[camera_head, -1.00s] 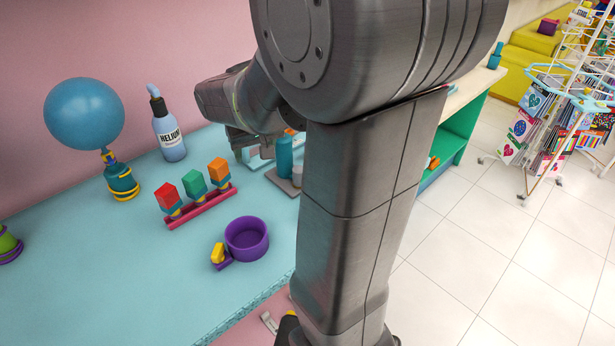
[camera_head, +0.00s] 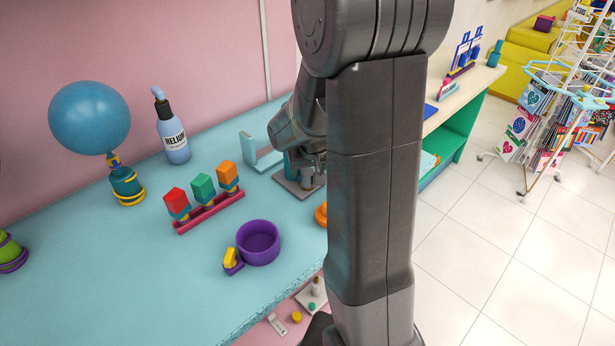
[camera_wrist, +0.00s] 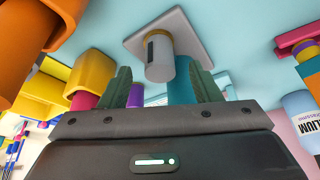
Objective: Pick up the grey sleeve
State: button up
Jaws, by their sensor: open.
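The grey sleeve (camera_wrist: 160,58), a short light-grey cylinder with a dark slot in its side, stands on a pale grey square plate (camera_wrist: 132,40) in the wrist view. My gripper (camera_wrist: 158,86) is open, with its two green fingers on either side of the sleeve's near end in the picture. I cannot tell if they touch it. A teal cylinder (camera_wrist: 181,86) is beside the sleeve, partly behind the right finger. In the head view my gripper (camera_head: 308,166) is over the plate (camera_head: 284,178) and largely hides the sleeve.
A purple bowl (camera_head: 259,246), a red rack (camera_head: 208,213) with three coloured blocks, a helium bottle (camera_head: 172,135) and a blue balloon (camera_head: 90,118) are left of my arm. A pale bracket (camera_head: 262,155) stands behind the plate. The turquoise tabletop (camera_head: 110,270) is clear at front left.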

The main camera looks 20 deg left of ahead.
aim_at(308, 173)
jog(key=shift+x, duration=1.6)
jog(key=shift+d, duration=0.1)
jog(key=shift+c, duration=0.5)
jog(key=c, duration=1)
jog(key=shift+o, duration=0.2)
jog(key=shift+r, duration=0.15)
notch_tip(308, 173, up, 28)
jog(key=shift+r, duration=0.1)
jog(key=shift+r+p, duration=0.75)
jog(key=shift+p, duration=0.1)
